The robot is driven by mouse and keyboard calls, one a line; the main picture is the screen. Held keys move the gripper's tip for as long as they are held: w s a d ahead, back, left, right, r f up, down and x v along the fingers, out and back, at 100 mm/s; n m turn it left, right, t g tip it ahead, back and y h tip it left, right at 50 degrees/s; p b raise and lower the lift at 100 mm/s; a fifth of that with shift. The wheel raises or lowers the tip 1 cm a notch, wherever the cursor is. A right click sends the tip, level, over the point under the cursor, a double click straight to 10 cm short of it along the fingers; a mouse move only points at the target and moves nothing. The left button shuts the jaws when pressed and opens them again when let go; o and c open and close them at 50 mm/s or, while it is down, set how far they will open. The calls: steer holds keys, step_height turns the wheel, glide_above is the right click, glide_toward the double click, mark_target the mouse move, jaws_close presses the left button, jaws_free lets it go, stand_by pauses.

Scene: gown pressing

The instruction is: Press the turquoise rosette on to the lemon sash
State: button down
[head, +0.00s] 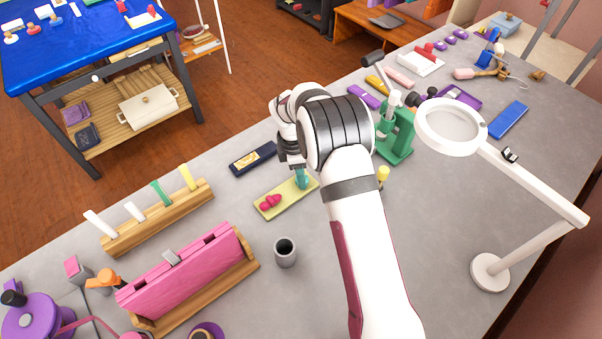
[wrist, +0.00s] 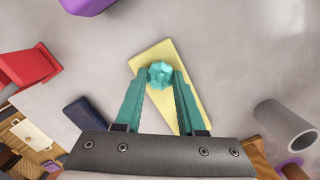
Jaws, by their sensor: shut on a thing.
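The lemon sash (head: 288,198) is a flat pale yellow strip lying on the grey table. It also shows in the wrist view (wrist: 152,56). A pink lobed piece (head: 270,202) lies on its near left end in the head view. My gripper (head: 302,184) points down over the sash's far right end. In the wrist view its teal fingers (wrist: 160,78) are shut on the turquoise rosette (wrist: 160,73), a faceted round piece at the fingertips. The rosette overlaps the sash in that view; I cannot tell whether they touch. My fingers mostly hide the rosette in the head view.
A navy case (head: 253,159) lies behind the sash. A grey cup (head: 286,254) stands in front of it. A wooden rack (head: 160,217) is at left, a green press (head: 396,133) at right. A magnifier lamp (head: 490,273) stands further right. Bare table surrounds the sash.

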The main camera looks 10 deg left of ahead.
steer(key=shift+c, duration=2.1)
jaws_free()
step_height(320, 180, up, 16)
steer(key=a, duration=0.2)
steer(key=s+d+r+m+y, duration=0.1)
steer(key=s+d+r+m, duration=0.65)
steer(key=s+m, duration=0.2)
steer(key=s+d+f+m+y, duration=0.1)
steer(key=s+d+m, duration=0.2)
steer(key=s+m, duration=0.5)
steer(key=s+d+f+m+y, duration=0.1)
steer(key=s+d+f+m, duration=0.1)
steer(key=s+m, duration=0.6)
steer(key=s+d, duration=0.1)
steer(key=s, duration=0.6)
steer(key=shift+s+d+f, duration=0.2)
steer(key=shift+s, duration=0.2)
